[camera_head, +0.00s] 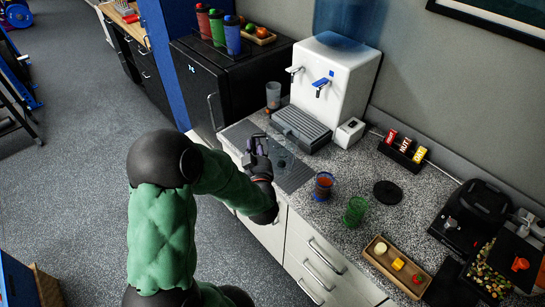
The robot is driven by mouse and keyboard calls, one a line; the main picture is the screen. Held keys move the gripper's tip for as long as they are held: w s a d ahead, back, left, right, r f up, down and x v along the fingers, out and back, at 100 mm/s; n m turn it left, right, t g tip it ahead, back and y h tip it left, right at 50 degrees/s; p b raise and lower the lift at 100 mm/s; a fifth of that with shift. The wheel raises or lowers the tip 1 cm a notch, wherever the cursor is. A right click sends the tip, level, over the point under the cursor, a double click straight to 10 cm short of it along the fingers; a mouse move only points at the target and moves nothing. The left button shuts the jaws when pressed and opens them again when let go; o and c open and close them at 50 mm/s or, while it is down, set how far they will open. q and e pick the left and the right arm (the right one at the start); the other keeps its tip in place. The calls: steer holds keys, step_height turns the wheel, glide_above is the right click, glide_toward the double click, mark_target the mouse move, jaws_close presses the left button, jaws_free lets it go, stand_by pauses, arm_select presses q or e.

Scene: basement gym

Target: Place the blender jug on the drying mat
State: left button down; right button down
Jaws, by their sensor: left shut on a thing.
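The drying mat (296,180) is a dark grey ribbed mat on the speckled counter, in front of the white dispenser. My left gripper (259,147) is shut at the mat's left side, seen from above. What it holds is hard to make out; it looks like the handle of the see-through blender jug (282,163), whose faint dark round base shows over the mat. I cannot tell whether the jug touches the mat. My right gripper is not in view.
A grey cup (273,95) and the white dispenser (332,80) stand behind. A black disc (387,192) and food tray (396,267) are farther right.

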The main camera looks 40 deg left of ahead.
arm_select(q)
steer(key=shift+w+a+f+b, duration=0.75)
steer(key=shift+w+a+f, duration=0.7)
steer(key=shift+a+f, duration=0.55)
steer(key=shift+w+a+f+b, duration=0.7)
steer(key=shift+w+a+f, duration=0.85)
steer(key=shift+f, duration=0.8)
steer(key=shift+w+a+f+b, duration=0.75)
steer(key=shift+w+a+f, duration=0.55)
steer(key=shift+a+f, duration=0.75)
steer(key=shift+d, duration=0.1)
steer(key=shift+f, duration=0.15)
steer(key=c, duration=1.5)
jaws_free()
steer(key=shift+f, duration=0.15)
steer(key=o, duration=0.4)
steer(key=shift+c, duration=0.2)
